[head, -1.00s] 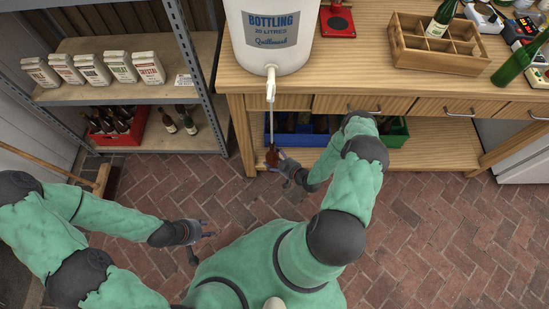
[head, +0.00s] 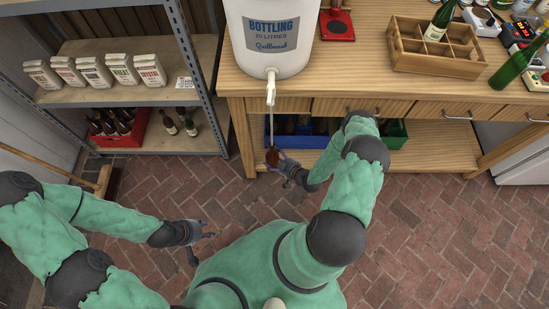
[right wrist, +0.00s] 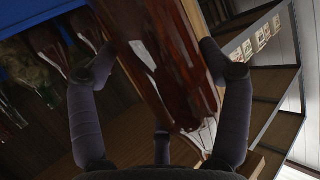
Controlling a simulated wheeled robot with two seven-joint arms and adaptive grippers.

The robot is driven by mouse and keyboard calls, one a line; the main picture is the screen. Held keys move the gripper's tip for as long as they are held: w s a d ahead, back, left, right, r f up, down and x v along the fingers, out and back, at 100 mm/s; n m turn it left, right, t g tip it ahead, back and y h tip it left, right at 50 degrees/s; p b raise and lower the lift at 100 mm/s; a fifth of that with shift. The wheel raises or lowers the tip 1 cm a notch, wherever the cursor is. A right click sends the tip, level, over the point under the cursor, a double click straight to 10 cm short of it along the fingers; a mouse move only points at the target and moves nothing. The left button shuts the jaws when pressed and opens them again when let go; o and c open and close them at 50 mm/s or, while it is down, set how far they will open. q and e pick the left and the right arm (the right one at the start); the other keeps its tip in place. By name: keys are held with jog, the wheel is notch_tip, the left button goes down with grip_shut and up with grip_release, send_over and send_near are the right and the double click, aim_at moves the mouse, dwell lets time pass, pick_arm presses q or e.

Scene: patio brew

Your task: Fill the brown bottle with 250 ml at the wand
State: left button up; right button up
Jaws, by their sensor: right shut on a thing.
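The brown bottle (head: 272,156) is in my right gripper (head: 281,160), below the white bottling bucket (head: 275,40). In the right wrist view, the glossy brown glass (right wrist: 165,65) fills the middle between my right fingers (right wrist: 157,75). The bucket's white tap (head: 271,86) hangs over the bench front, and the thin wand (head: 272,125) runs down from it to the bottle. I cannot tell how far the wand goes in, or the liquid level. My left gripper (head: 203,243) is open and empty over the brick floor.
The wooden bench (head: 360,80) carries a divided wooden crate (head: 437,62) and a green bottle (head: 513,68). Blue (head: 300,140) and green (head: 393,141) crates stand on its lower shelf. At left a metal rack (head: 203,85) holds white bags and a red crate (head: 119,141). The brick floor is clear.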

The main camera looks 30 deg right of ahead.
aim_at(272, 129)
jog(key=shift+r+p, duration=6.1)
jog(key=shift+r, duration=2.55)
jog(key=shift+r+p, duration=0.5)
jog(key=shift+r, duration=0.25)
